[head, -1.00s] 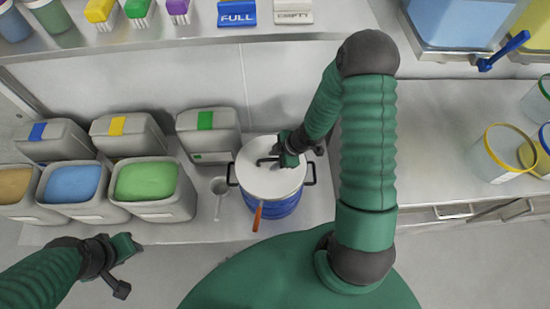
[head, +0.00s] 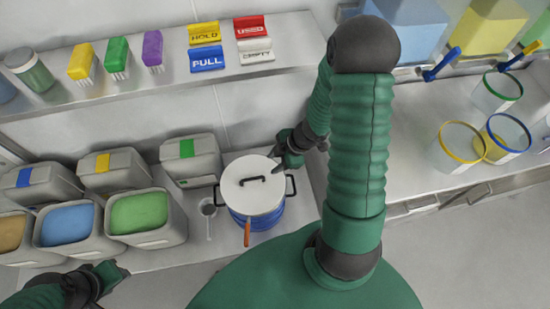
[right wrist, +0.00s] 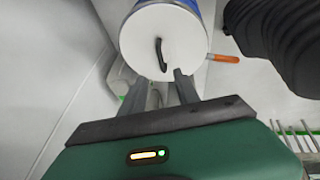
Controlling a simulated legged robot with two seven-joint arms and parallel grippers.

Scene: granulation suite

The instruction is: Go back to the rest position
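A blue pot (head: 256,216) with a white lid (head: 252,186) stands on the lower counter. The lid lies on the pot, its black handle on top. My right gripper (head: 280,161) is at the pot's upper right edge in the head view, clear of the lid handle. In the right wrist view its two fingers (right wrist: 161,88) are apart with nothing between them, and the lid (right wrist: 163,42) shows beyond them. My left gripper (head: 118,275) is at the lower left, in front of the bins; its finger opening is too small to tell.
Bins with green powder (head: 138,211), blue powder (head: 68,223) and brown powder stand left of the pot. A scoop (head: 209,209) lies beside it. A shelf above holds brushes and signs (head: 207,60). Clear containers (head: 458,148) stand on the right counter. An orange handle (head: 247,233) sticks out at the pot's front.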

